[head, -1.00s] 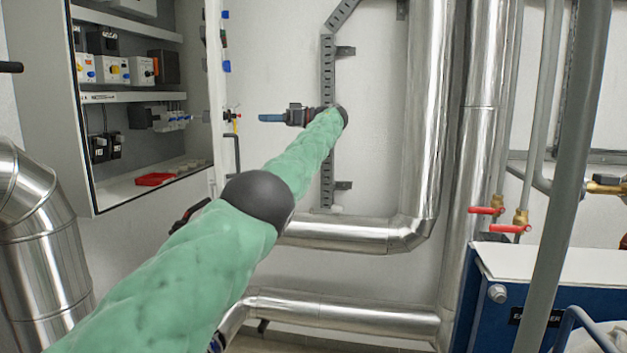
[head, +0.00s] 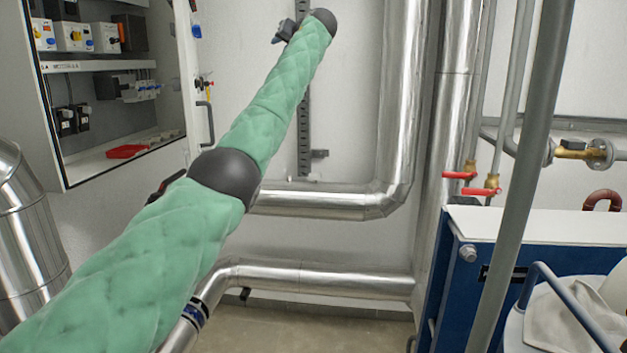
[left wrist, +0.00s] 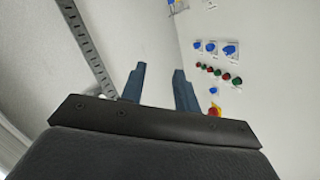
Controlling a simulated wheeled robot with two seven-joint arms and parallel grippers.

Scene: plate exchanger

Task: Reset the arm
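My left arm, in a green sleeve, reaches up from the lower left in the head view. Its left gripper (head: 284,31) is near the top edge, in front of the white wall, seen from the side and partly hidden by the wrist. In the left wrist view the two blue fingers of the left gripper (left wrist: 158,68) stand apart with nothing between them. My right gripper is in neither view.
Silver pipes (head: 400,110) run along the wall. Red-handled valves (head: 470,183) and a blue unit (head: 480,245) stand at right. The wrist view shows a panel with coloured buttons (left wrist: 218,73).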

